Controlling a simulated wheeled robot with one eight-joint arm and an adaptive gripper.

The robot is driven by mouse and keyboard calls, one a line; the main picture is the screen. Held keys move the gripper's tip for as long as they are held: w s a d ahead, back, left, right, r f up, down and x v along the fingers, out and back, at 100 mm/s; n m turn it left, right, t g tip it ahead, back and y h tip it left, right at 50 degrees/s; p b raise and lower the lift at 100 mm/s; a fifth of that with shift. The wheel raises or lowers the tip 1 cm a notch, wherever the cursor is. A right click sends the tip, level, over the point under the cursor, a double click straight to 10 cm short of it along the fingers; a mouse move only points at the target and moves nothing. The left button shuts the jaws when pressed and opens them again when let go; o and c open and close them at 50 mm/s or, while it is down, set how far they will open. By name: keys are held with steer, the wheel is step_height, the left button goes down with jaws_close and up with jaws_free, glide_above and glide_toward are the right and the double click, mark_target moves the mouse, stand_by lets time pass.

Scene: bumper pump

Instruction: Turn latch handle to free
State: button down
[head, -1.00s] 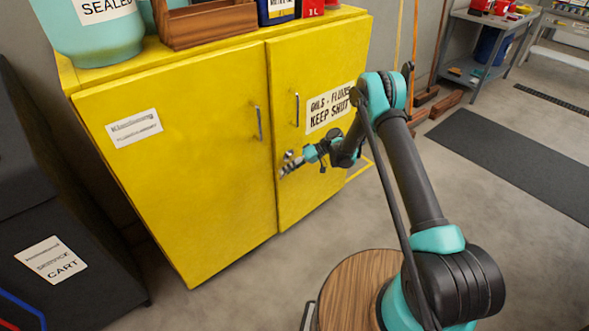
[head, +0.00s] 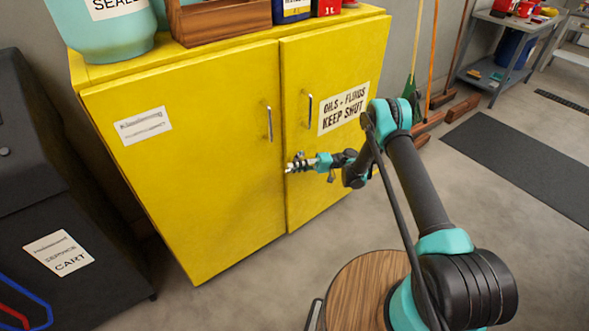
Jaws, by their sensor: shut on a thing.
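The yellow cabinet (head: 190,185) stands in front of me with both doors closed. The latch handle (head: 290,167) is a small metal piece low at the seam between the doors, mostly hidden by my gripper. My gripper (head: 297,165) is at the seam, pointing left, and shut on the latch handle. The handle's exact angle is too small to tell. The right door (head: 330,150) has a bar pull and a label reading "OILS - FLUIDS KEEP SHUT".
A dark service cart (head: 50,200) stands close at the left. A teal jar (head: 105,35), a wooden tray (head: 225,25) and cans sit on the cabinet top. Brooms and a grey shelf (head: 505,45) are at the back right. The floor right of the cabinet is open.

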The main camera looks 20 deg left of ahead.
steer(key=shift+r, duration=0.15)
steer(key=c, duration=1.5)
jaws_free()
